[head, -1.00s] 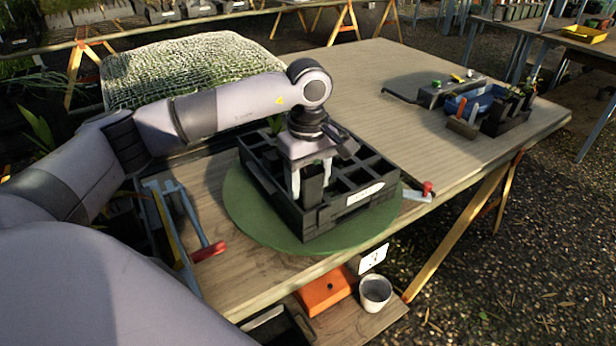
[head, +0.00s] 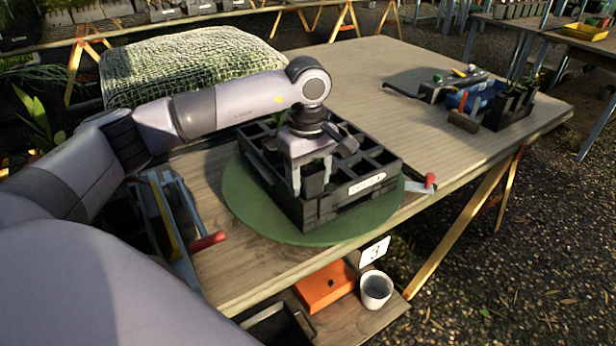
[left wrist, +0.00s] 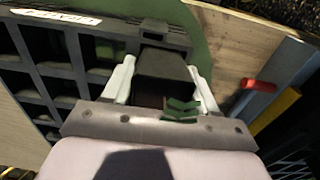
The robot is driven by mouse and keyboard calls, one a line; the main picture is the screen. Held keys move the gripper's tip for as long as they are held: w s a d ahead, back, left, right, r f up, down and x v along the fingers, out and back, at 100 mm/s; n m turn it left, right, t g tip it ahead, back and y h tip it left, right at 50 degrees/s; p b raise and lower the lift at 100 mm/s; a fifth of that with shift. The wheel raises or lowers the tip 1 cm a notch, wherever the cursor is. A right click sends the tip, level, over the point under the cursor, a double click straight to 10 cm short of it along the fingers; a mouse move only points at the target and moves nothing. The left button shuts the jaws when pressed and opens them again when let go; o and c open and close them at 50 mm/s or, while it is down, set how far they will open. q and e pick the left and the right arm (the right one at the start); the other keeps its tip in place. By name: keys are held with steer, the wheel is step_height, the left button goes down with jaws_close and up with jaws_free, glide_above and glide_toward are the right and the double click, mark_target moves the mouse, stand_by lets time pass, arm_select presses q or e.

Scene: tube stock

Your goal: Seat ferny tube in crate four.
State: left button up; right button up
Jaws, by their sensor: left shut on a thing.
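A black crate (head: 318,212) with open square cells stands on a round green plate (head: 240,205) on the bench. A white label (head: 367,183) is on its front side, too small to read. My left gripper (head: 312,186) points down at the crate's near side and is shut on a dark square tube (head: 313,184). In the left wrist view the tube (left wrist: 165,68) sits between the two pale fingers (left wrist: 160,85), with green leaves (left wrist: 182,108) at its top. It is at a corner cell of the crate (left wrist: 75,55). How deep it sits is hidden. My right gripper is not in view.
A blue-grey rack with a red handle (head: 207,242) lies left of the crate. A red-tipped tool (head: 430,181) is close on its right. A sign reading 3 (head: 374,251), an orange box (head: 325,287) and a grey cup (head: 375,289) are below. The bench centre is clear.

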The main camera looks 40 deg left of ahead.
arm_select(q)
steer(key=shift+s+d+f+b, duration=0.1)
steer(key=shift+s+f+b, duration=0.1)
steer(key=shift+f, duration=0.35)
steer(key=shift+s+d+f+b, duration=0.1)
steer(key=shift+f+b, duration=0.05)
steer(key=shift+f, duration=0.4)
steer(key=o, duration=1.2)
steer(key=shift+w+f, duration=0.1)
steer(key=shift+w, duration=0.1)
steer(key=shift+s, duration=0.1)
steer(key=r, duration=0.9)
steer(key=shift+w+a+r, duration=0.1)
steer(key=shift+w+r, duration=0.2)
